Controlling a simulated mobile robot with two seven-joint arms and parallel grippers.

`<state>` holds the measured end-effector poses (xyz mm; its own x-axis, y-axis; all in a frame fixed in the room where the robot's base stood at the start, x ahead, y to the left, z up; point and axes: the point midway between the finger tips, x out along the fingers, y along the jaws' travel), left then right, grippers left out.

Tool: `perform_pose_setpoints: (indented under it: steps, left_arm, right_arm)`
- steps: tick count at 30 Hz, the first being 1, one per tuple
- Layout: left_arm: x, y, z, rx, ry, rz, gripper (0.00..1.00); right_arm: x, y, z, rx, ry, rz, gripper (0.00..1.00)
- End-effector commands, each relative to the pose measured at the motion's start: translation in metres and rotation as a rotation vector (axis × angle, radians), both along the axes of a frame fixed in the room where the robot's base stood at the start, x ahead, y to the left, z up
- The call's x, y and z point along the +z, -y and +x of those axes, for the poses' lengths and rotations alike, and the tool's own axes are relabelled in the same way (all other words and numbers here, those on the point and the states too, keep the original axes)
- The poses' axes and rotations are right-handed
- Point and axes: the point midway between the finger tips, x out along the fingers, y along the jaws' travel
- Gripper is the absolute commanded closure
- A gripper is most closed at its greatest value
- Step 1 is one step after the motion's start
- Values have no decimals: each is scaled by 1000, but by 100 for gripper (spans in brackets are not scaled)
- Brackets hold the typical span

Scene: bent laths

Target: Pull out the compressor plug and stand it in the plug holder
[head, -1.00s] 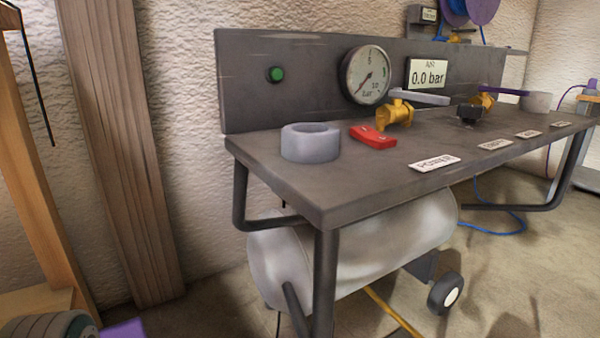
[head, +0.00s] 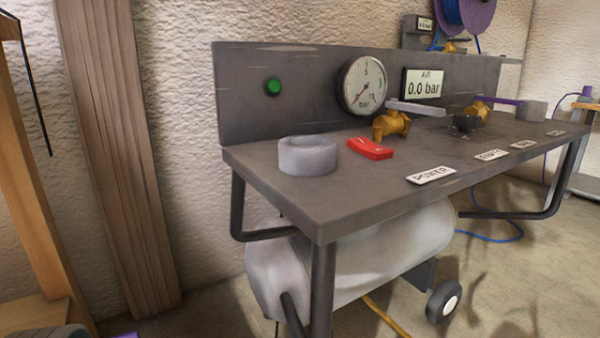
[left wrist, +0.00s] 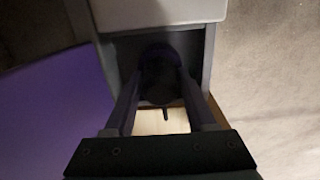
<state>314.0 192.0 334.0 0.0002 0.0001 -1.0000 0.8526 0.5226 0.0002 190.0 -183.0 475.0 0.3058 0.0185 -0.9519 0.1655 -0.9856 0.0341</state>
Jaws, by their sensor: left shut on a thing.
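In the left wrist view my left gripper (left wrist: 160,92) is shut on a dark, rounded thing (left wrist: 159,72), which looks like the plug. A short thin dark piece shows below it. The thing is in deep shadow in front of a grey box-like housing (left wrist: 160,14), and I cannot tell whether it is still seated there. In the head view a thick grey ring-shaped cup (head: 307,157), which may be the plug holder, stands on the near left of the bench. The compressor's pale tank (head: 350,258) lies under the bench. My right gripper is not in view.
The grey bench (head: 330,205) carries a red switch (head: 370,149), yellow valves (head: 391,124), a gauge (head: 363,85) and a POWER label (head: 431,175). A green button (head: 273,87) is on its back panel. A wooden post (head: 118,150) stands left of the bench.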

Motion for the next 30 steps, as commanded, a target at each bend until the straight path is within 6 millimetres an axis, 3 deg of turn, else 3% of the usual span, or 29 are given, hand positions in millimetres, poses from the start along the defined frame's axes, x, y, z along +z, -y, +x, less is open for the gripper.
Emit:
perform_pose_setpoints:
  steps: [1, 9, 30]
  left_arm:
    - [0, 0, 0, 0, 0, 0, 70]
    - [0, 0, 0, 0, 0, 0, 100]
    - [10, 0, 0, 0, 0, 0, 100]
  right_arm:
    - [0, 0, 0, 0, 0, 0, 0]
    - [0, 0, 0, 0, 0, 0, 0]
    - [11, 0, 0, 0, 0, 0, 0]
